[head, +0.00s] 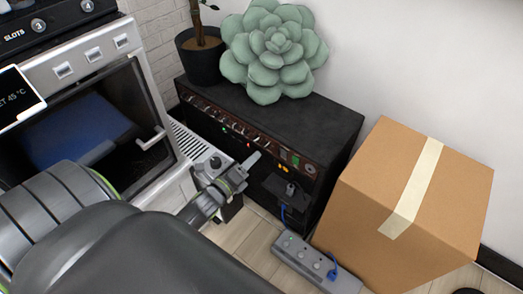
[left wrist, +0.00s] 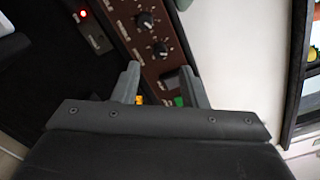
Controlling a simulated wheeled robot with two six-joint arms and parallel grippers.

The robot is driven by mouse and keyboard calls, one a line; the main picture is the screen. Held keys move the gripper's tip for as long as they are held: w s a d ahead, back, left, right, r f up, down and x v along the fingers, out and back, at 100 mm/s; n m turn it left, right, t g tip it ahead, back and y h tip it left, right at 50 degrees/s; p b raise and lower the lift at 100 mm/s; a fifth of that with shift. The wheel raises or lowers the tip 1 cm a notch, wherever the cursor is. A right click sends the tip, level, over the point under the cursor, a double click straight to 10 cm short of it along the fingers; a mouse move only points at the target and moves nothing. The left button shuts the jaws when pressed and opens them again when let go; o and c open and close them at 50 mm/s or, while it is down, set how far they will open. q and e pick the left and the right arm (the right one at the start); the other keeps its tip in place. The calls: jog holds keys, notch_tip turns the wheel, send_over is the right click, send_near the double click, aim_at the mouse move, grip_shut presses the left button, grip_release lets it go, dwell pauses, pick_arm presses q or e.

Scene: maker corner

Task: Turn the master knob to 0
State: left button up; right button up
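The black amplifier (head: 318,123) stands against the wall in the head view, with a brown-red control panel (head: 245,133) along its front top edge. The left wrist view shows part of this panel, with two dark knobs, an upper one (left wrist: 145,19) and a lower one (left wrist: 159,48). The labels are too small to read, so I cannot tell which knob is the master or its setting. My left gripper (head: 246,166) is in front of the panel's right part. In the left wrist view its fingers (left wrist: 158,86) are apart with no knob held between them. My right gripper is out of view.
A cardboard box (head: 398,190) stands close to the amplifier's right. A power strip (head: 305,257) with a blue plug lies on the floor in front. An oven (head: 95,112) stands at left. A potted plant (head: 200,60) and a succulent-shaped object (head: 275,55) sit on the amplifier.

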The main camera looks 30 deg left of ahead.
aim_at(264, 147)
pick_arm(q)
jog(key=w, duration=0.5)
jog(key=shift+w+d, duration=0.2)
jog(key=shift+w, duration=0.15)
grip_shut()
